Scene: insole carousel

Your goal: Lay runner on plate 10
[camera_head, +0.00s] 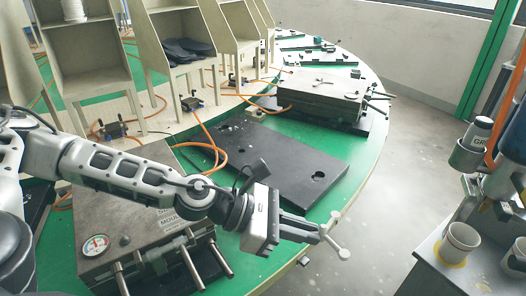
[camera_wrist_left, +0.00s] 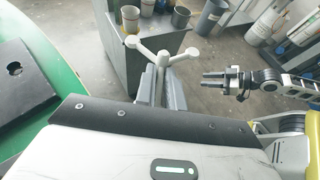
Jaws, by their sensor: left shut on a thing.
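The runner (camera_head: 335,238) is a pale grey three-armed piece with rounded ends. My left gripper (camera_head: 300,230) is shut on its stem and holds it beyond the green carousel's edge, over the floor side. In the left wrist view the runner (camera_wrist_left: 160,47) sticks out past the fingertips (camera_wrist_left: 160,82). A flat dark plate (camera_head: 285,166) with holes lies on the green carousel, behind and left of the runner. I can read no number on it. In the left wrist view my right gripper (camera_wrist_left: 214,83) shows with its fingers apart and empty.
A closed metal mould (camera_head: 110,215) with a gauge stands at the near left. Another mould (camera_head: 320,98) stands farther round the green carousel (camera_head: 357,183). Orange hoses and wooden bins line the inner side. A grey cart (camera_head: 440,255) with cups is at the right.

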